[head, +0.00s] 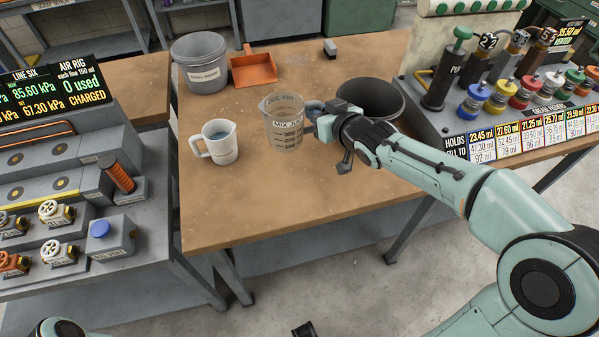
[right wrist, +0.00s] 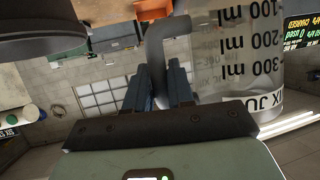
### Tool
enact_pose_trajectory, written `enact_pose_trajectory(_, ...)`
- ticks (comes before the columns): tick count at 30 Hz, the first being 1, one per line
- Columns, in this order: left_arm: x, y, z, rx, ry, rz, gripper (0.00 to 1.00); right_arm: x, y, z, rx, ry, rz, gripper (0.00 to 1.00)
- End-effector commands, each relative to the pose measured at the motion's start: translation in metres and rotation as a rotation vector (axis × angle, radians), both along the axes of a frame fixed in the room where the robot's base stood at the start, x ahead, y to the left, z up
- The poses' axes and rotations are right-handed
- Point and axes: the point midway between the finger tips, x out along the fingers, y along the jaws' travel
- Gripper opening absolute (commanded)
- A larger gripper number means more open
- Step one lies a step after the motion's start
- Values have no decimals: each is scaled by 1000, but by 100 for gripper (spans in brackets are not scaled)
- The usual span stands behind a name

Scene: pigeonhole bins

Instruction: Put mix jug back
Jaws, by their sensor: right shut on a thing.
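The mix jug (head: 281,128) is a clear, upright jug with dark measuring marks, over the middle of the wooden table. My right gripper (head: 322,122) is shut on its handle from the right. In the right wrist view the jug (right wrist: 232,45) shows upside down, with its grey handle (right wrist: 160,38) between the fingers (right wrist: 160,88). The jug looks empty. I cannot tell whether its base touches the table. My left gripper is not in view.
A white jug (head: 221,146) with bluish liquid stands close left of the mix jug. A black bowl (head: 382,98) is close right, partly behind my arm. A grey bucket (head: 201,66) and orange dustpan (head: 254,70) stand behind. A faint marking (head: 298,59) lies on clear tabletop.

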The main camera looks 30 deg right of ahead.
Motion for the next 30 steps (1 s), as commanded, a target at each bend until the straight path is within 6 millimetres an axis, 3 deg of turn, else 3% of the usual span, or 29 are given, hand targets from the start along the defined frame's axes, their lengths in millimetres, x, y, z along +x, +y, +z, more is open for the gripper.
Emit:
enact_pose_trajectory(1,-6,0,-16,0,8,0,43,-2,-2,-25,0,10,-4,0)
enact_pose_trajectory(3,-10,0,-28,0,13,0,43,-2,-2,-45,0,10,-5,0)
enact_pose_trajectory(12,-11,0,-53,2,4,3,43,-1,0,-115,2,7,-1,0)
enact_pose_trajectory(20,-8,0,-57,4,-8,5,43,0,0,-139,1,4,1,0)
enact_pose_trajectory(27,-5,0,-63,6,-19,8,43,-1,0,-173,1,4,1,0)
enact_pose_trajectory(30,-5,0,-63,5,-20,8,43,0,0,-176,-1,1,0,0)
